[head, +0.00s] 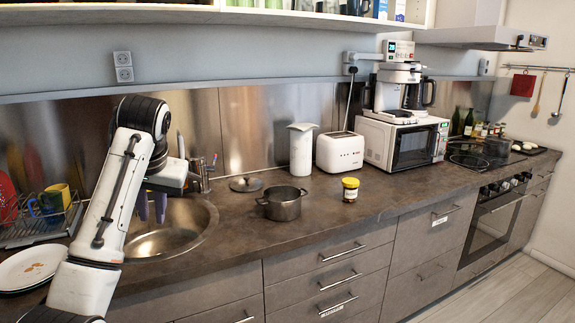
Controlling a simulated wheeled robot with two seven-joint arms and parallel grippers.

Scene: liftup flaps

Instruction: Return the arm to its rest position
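My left arm comes in from the left, bent at the elbow. Its gripper (152,215) points down above the sink (190,235), near the faucet (201,172). Its two purple fingers stand apart with a gap between them, and I see nothing held there. My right arm and gripper are not in view.
A pot (282,205) and a yellow-lidded jar (350,190) stand on the counter (330,228). A toaster (340,152), white canister (301,150) and microwave (400,142) are behind. A dish rack (40,222) and plate (30,267) lie left. An open shelf (300,18) hangs above.

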